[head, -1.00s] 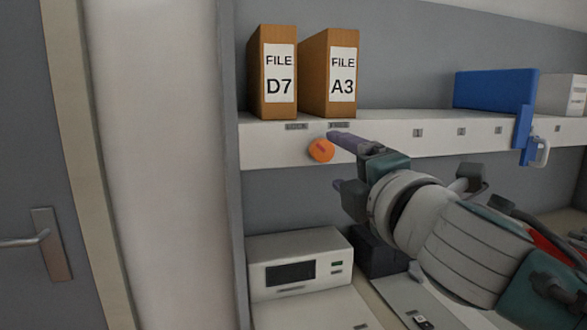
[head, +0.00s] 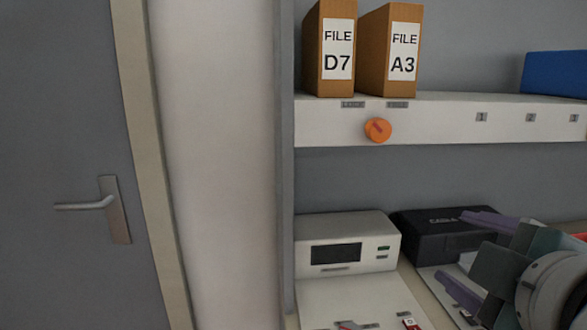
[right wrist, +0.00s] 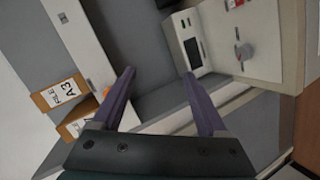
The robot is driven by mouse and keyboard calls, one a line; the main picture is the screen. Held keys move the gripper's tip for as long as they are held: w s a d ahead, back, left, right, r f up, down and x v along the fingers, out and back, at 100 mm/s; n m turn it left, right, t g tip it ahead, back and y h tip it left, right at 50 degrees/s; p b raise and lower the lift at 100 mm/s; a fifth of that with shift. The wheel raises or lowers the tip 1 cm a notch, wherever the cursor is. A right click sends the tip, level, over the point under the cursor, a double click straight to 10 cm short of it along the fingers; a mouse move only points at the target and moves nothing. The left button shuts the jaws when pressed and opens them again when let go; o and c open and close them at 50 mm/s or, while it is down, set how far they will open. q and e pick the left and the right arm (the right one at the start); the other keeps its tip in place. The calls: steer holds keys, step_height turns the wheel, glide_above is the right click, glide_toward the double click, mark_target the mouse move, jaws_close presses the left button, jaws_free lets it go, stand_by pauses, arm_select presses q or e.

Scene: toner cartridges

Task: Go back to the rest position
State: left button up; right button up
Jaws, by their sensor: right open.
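My right gripper (head: 458,245) is at the lower right of the head view, in front of the black case (head: 425,236) and below the shelf. Its two purple fingers are spread apart with nothing between them. The open fingers also show in the right wrist view (right wrist: 159,75). The orange knob (head: 377,130) sits on the front edge of the shelf, under two small labels, and the gripper is clear of it. My left gripper is not in view.
The shelf (head: 440,130) carries two brown files, D7 (head: 337,55) and A3 (head: 403,52), and a blue box (head: 555,75). A white device (head: 348,245) with a dark screen stands below. A grey door (head: 60,120) is at the left.

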steer(key=s+a+f+m+g+y+p, duration=0.1)
steer(key=s+f+m+g, duration=0.35)
steer(key=s, duration=0.65)
steer(key=s+a+f+m+g+y+p, duration=0.1)
steer(key=s+f+m+g, duration=0.35)
steer(key=s, duration=0.75)
step_height(320, 180, up, 32)
steer(key=g+p, duration=0.1)
steer(key=p, duration=2.9)
steer(key=shift+w+f+m+p, duration=0.2)
steer(key=shift+w+m+p, duration=0.1)
steer(key=shift+w+p, duration=0.1)
